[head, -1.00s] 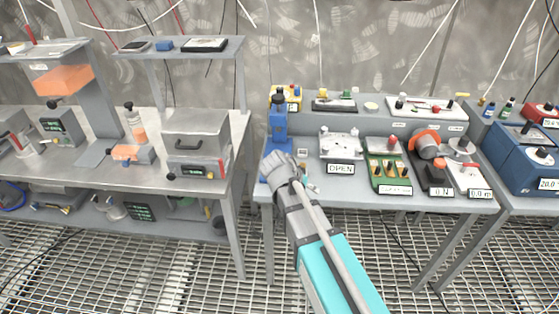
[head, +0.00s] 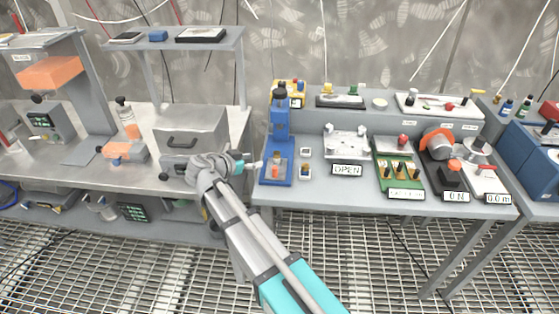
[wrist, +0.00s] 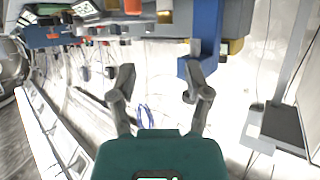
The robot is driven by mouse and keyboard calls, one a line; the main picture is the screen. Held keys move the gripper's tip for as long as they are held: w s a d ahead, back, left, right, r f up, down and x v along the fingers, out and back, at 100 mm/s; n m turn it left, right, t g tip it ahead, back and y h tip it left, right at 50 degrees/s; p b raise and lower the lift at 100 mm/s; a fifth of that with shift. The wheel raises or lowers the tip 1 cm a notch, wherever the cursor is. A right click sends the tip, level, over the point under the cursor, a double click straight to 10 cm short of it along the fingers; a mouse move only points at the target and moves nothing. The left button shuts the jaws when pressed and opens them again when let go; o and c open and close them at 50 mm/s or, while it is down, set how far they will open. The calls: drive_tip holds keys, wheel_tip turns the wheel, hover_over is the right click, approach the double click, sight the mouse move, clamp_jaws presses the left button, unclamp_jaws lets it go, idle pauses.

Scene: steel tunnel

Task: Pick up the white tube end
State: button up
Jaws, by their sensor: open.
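I cannot single out a white tube end with certainty in either view. Thin white lines, tubes or cables, hang down the back wall, one of them above the blue stand (head: 281,125). My gripper (head: 251,165) is just left of the blue stand, near the left edge of the right-hand table. In the wrist view my gripper (wrist: 161,82) has its two grey fingers wide apart, with nothing between them. The blue stand also shows in the wrist view (wrist: 207,35), behind the right finger. An orange piece (head: 276,171) sits low in the stand.
The right-hand table (head: 330,188) carries an OPEN-labelled fixture (head: 346,145), a green board (head: 399,175) and small instruments. On the left bench a grey box (head: 191,130) stands behind my wrist. A gap separates the tables above the grating floor (head: 170,265).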

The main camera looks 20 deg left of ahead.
sight(277, 154)
drive_tip(key=shift+s+a, duration=0.1)
drive_tip(key=shift+a, duration=0.25)
drive_tip(key=shift+b+x, duration=1.65)
drive_tip(key=shift+x, duration=2.6)
drive_tip(key=shift+b+x, duration=0.95)
drive_tip(key=shift+x, duration=1.6)
drive_tip(key=shift+r, duration=0.15)
clamp_jaws()
